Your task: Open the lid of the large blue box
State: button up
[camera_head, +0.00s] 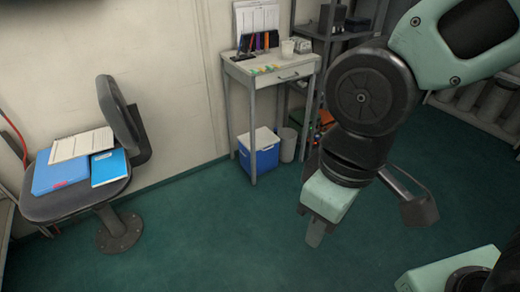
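The large blue box (260,159) is a blue cooler-like box on the green floor, under the small desk. Its white lid (259,138) lies flat on top and looks shut. The desk's front leg stands in front of part of the box. My gripper (317,234) hangs from my arm to the right of the box and nearer the camera, pointing down, clear of the box. Its fingers are seen from above and partly hidden by the hand, so its opening does not show. Nothing is seen in it.
The desk (283,70) holds pens, a cup and coloured items. A grey bin (287,144) stands right of the box, by a dark shelf (330,45). A chair (75,200) with papers and blue folders stands at left. The floor between is clear.

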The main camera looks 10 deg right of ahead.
aim_at(264, 138)
jog(key=i+z, duration=0.15)
jog(key=i+l+z, duration=0.1)
jog(key=i+z, duration=0.15)
jog(key=i, duration=2)
